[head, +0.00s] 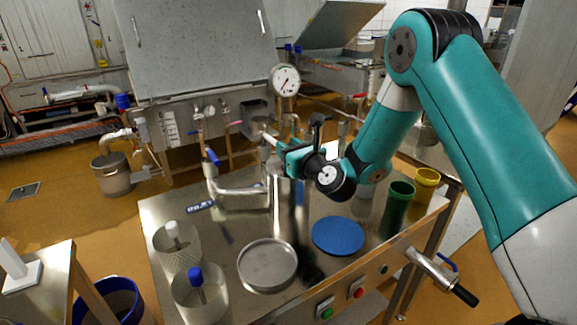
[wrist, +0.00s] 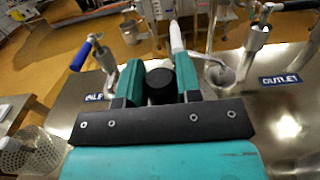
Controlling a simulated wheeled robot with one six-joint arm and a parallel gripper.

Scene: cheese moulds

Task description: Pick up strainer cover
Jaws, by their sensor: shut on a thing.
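My gripper (head: 283,153) is above the metal table, over the upright strainer pipe (head: 278,205). In the wrist view, my gripper (wrist: 160,84) has its two teal fingers closed on the black round knob (wrist: 160,90), which appears to be the strainer cover's handle. The rest of the cover is hidden by the fingers and wrist. I cannot tell whether the cover touches the pipe beneath it.
A blue disc (head: 338,236), a round metal lid (head: 267,265), perforated moulds (head: 182,259), a green cup (head: 398,205) and a yellow cup (head: 426,180) stand on the table (head: 232,294). A blue-handled valve (wrist: 82,54) rises left of my gripper.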

